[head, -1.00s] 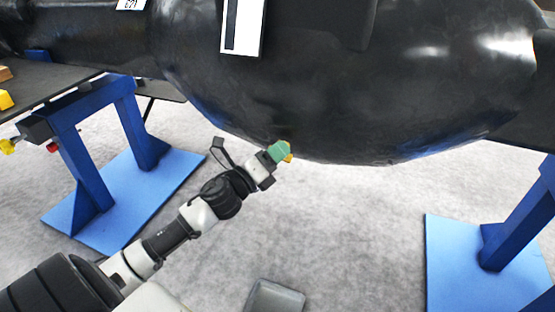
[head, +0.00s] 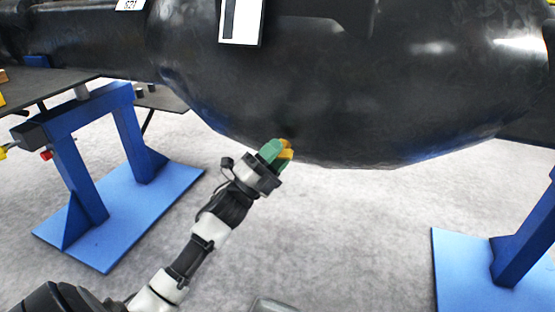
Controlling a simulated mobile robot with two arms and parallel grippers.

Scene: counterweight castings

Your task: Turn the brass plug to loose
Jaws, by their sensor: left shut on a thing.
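The brass plug (head: 285,144) shows as a small yellow-gold piece at the lower edge of the big black casting (head: 330,90). My left gripper (head: 276,153) has green fingers and reaches up to it from the lower left. The fingers are shut on the plug and hide part of it. How far the plug sits in the casting cannot be told. My right gripper is not in view.
A blue stand (head: 90,145) on a blue base plate holds the casting's left side. Another blue stand (head: 522,240) is at the right. Grey floor between the stands is clear.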

